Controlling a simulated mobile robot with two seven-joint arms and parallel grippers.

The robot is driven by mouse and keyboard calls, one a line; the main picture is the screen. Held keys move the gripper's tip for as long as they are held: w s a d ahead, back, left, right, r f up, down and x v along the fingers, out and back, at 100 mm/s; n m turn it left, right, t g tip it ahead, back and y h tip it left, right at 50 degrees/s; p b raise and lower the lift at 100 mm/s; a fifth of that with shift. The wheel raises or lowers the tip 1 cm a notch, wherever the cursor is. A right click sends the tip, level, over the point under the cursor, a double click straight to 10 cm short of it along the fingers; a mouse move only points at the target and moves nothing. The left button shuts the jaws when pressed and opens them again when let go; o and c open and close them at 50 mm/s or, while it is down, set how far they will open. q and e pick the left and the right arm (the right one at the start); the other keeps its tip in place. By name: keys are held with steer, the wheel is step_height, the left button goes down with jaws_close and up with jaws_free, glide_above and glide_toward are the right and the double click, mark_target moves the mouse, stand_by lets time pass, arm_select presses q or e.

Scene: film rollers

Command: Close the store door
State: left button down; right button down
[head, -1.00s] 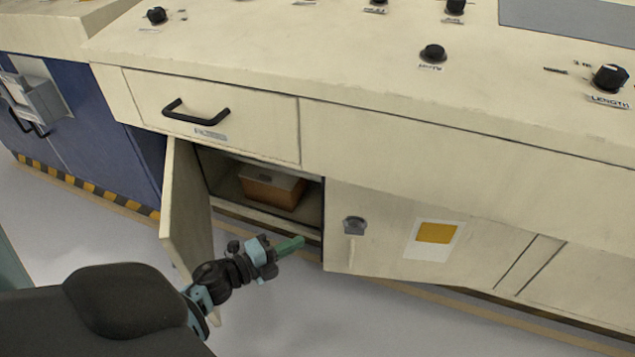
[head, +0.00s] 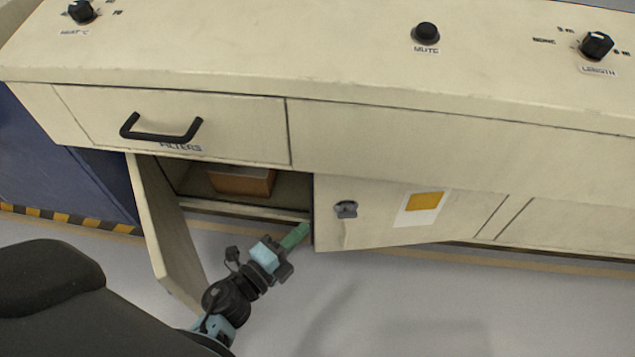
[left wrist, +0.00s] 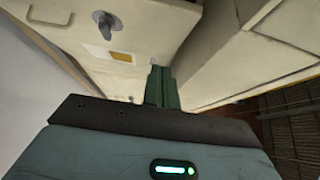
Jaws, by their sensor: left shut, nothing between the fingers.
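The low cream cabinet has an open compartment between two door panels. The left panel (head: 165,235) stands swung wide out from the opening. The right panel (head: 375,225) has a grey latch knob (head: 346,209) and a yellow-and-white label (head: 423,206); it looks slightly ajar, its left edge standing out. The panel with the knob also shows in the left wrist view (left wrist: 75,25). My left gripper (head: 302,232) is shut and empty, its green fingers close to the right panel's left edge. I cannot tell whether they touch it. My right gripper is out of view.
A brown box (head: 240,181) sits inside the compartment. Above is a drawer with a black handle (head: 160,130), under a counter (head: 280,60) with knobs. Open grey floor (head: 420,310) lies in front. A blue cabinet (head: 45,165) stands at the left.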

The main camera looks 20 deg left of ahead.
arm_select(q)
steer(key=shift+w+d, duration=0.1)
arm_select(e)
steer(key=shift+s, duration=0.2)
arm_select(q)
steer(key=b, duration=0.1)
glide_toward(338, 179)
steer(key=w+d, duration=0.1)
steer(key=d, duration=0.2)
steer(key=w, duration=0.1)
steer(key=w+b, duration=0.1)
steer(key=w, duration=0.1)
steer(key=shift+w+a+f, duration=0.1)
steer(key=shift+w+a, duration=0.15)
steer(key=shift+a, duration=0.1)
steer(key=shift+w+a, duration=0.3)
steer(key=shift+w, duration=0.2)
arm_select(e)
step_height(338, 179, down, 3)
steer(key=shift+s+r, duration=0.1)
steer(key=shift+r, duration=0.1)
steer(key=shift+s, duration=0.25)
